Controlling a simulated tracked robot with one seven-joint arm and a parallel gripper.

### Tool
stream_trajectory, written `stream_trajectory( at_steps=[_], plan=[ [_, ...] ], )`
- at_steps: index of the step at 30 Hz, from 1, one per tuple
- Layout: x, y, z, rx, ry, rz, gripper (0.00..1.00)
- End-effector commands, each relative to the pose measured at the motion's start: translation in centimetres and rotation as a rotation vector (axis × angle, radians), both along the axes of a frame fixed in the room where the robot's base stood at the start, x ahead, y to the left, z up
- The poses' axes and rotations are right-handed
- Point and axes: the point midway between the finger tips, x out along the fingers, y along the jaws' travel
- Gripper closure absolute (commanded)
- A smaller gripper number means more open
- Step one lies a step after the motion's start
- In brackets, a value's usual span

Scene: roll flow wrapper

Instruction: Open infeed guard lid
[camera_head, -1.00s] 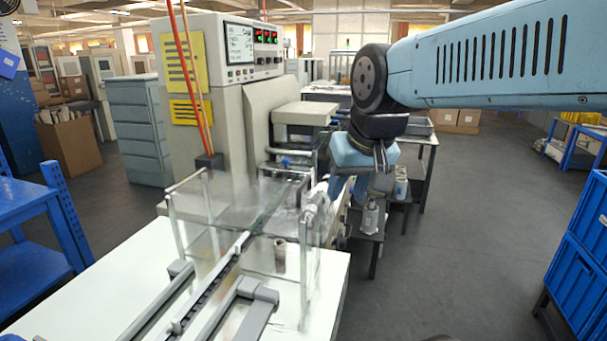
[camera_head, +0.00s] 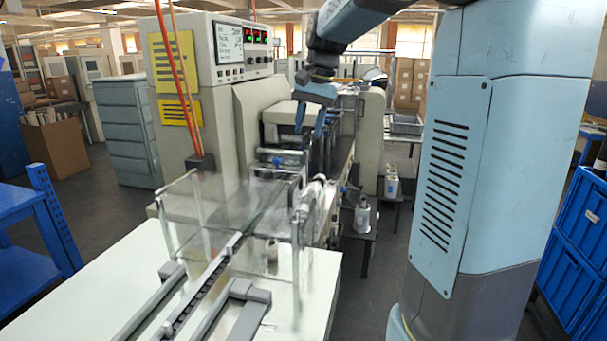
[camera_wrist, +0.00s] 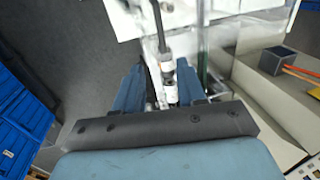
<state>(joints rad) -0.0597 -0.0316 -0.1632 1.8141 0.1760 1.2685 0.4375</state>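The infeed guard lid (camera_head: 222,203) is a clear panel lying roughly flat over the infeed conveyor (camera_head: 196,297), in front of the machine's tall control cabinet. Its exact edges are hard to tell through the glare. My gripper (camera_head: 311,122) is raised beyond and to the right of the lid, apart from it, with its blue fingers pointing down. In the wrist view my gripper (camera_wrist: 161,75) has its two fingers spread apart. A shaft with pale fittings (camera_wrist: 167,75) shows in the gap behind them. Clear guard panelling (camera_wrist: 222,38) shows to the right of the fingers.
The control cabinet (camera_head: 216,145) stands behind the guard, with orange and red rods in front of it. A small stand with a white bottle (camera_head: 362,217) is right of the machine. Blue crates (camera_head: 575,255) stand at far right, and a blue rack (camera_head: 35,220) at left.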

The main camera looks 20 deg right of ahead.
Motion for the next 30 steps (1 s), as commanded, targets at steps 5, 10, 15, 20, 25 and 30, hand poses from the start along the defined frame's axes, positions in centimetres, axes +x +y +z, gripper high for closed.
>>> stream_trajectory(
  at_steps=[5,10,15,20,25,30],
  plan=[
    [0.4,0.2,-1.1,0.001,0.004,-0.004,0.60],
    [0.6,0.6,-3.7,0.001,0.006,-0.003,0.60],
    [0.9,1.1,-6.7,0.001,0.006,-0.003,0.60],
    [1.2,1.5,-9.4,0.002,0.006,-0.004,0.60],
    [1.5,1.9,-11.7,0.001,0.005,-0.004,0.60],
    [1.6,2.1,-13.1,0.000,0.004,-0.003,0.60]
  ],
)
